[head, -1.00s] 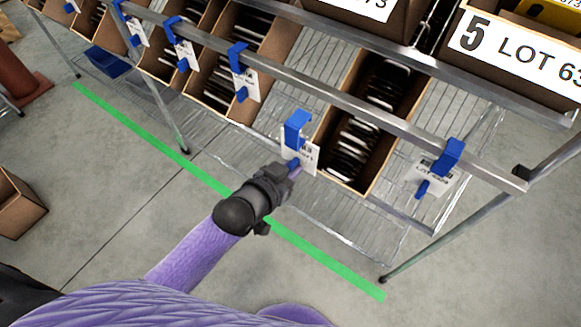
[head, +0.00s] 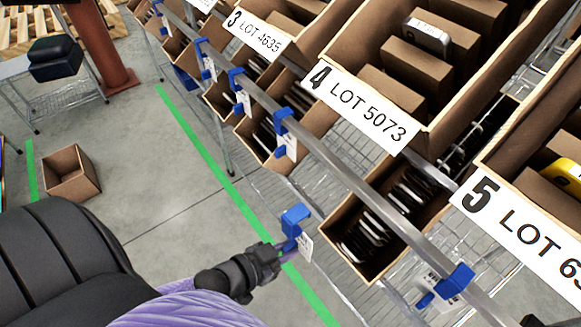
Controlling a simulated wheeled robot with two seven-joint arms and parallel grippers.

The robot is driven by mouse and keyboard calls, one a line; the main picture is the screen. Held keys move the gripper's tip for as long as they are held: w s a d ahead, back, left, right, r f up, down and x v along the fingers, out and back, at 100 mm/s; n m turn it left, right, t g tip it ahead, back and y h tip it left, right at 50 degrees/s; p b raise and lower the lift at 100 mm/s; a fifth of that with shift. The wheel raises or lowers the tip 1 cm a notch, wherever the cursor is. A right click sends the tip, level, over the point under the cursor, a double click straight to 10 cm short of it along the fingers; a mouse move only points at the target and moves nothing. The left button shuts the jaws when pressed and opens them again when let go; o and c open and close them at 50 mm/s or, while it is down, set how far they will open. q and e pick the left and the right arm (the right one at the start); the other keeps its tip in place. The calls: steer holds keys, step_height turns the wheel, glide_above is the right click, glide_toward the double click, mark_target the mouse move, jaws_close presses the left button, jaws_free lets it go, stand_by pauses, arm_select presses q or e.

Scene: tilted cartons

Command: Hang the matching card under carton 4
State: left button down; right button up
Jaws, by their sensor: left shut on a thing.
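My left gripper (head: 282,254) is shut on a white card (head: 305,247) with a blue hook (head: 294,217); the print on it is too small to read. The card is held in the air, in front of the metal rail (head: 338,160) and apart from it. Carton 4 (head: 345,46) is tilted on the upper shelf, with the label "4 LOT 5073" (head: 360,105). The rail runs below its label. Other cards hang from the rail by blue hooks, one (head: 287,143) left of carton 4's label and one (head: 437,290) at the lower right. My right gripper is not in view.
Carton 5 (head: 480,175) is to the right and carton 3's label (head: 255,36) to the left. A lower open carton (head: 350,262) holds several dark and white items. A green floor line (head: 200,145) and a small box (head: 70,175) lie left, with open floor between.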

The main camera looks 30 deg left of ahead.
mark_target(297, 242)
arm_select(q)
steer(key=shift+w+d+b, duration=0.25)
steer(key=shift+w+d, duration=0.05)
steer(key=shift+w, duration=0.5)
steer(key=shift+w+d+b, duration=0.2)
steer(key=shift+w+d, duration=0.05)
steer(key=shift+w, duration=0.5)
steer(key=shift+w+d+b, duration=0.25)
steer(key=shift+w+d, duration=0.05)
steer(key=shift+w, duration=0.5)
steer(key=shift+w+r+b+x, duration=0.1)
steer(key=shift+r+b+x, duration=0.25)
steer(key=shift+b+x, duration=0.95)
steer(key=shift+w+r+b+x, duration=0.15)
steer(key=shift+r+b+x, duration=0.3)
steer(key=shift+x, duration=1.5)
steer(key=shift+w+r+b+x, duration=0.1)
steer(key=shift+r+b+x, duration=0.1)
steer(key=shift+b+x, duration=1.15)
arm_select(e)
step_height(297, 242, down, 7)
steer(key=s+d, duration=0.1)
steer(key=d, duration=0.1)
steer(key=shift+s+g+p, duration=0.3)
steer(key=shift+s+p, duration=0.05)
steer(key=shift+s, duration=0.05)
